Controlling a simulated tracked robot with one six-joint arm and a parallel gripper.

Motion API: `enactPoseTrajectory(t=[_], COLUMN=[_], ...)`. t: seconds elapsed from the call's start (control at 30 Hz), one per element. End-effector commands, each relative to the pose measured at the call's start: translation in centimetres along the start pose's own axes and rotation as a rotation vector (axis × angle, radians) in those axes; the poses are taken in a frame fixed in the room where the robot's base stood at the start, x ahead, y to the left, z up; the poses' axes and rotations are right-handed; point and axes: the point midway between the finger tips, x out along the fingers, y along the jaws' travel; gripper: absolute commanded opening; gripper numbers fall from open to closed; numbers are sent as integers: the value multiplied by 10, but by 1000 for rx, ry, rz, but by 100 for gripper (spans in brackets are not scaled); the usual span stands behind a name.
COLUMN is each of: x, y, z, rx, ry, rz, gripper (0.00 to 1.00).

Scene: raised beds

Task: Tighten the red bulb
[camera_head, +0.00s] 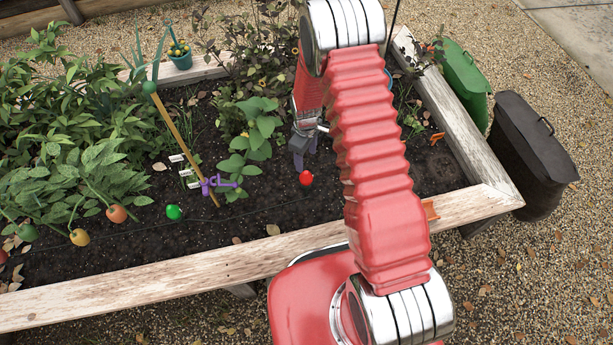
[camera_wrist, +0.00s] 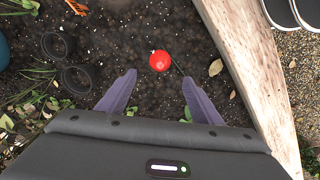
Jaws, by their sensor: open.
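The red bulb (camera_head: 306,178) sits on the dark soil of the raised bed, near the front plank. It also shows in the wrist view (camera_wrist: 160,61), ahead of and roughly midway between my fingers. My gripper (camera_head: 299,160) is just beyond the bulb in the head view, pointing down. In the wrist view its two purple fingers (camera_wrist: 160,97) are spread apart with nothing between them. The bulb is apart from both fingers. A dark cable runs beside the bulb. Its base is not visible.
A green bulb (camera_head: 174,212) lies on the soil to the left. A purple clip (camera_head: 219,184) is on a wooden stake. The front plank (camera_head: 180,276) runs close to the red bulb. Two dark rings (camera_wrist: 77,80) lie left in the wrist view. Leafy plants crowd the left.

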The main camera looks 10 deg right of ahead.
Motion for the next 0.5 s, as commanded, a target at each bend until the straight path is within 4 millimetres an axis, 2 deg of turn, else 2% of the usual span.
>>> enactPoseTrajectory(t=[0.27,0.5], x=[8,34], y=[0,0], z=[0,1], rx=[1,1], ry=[-1,-2], rz=[-1,-2], gripper=[60,60])
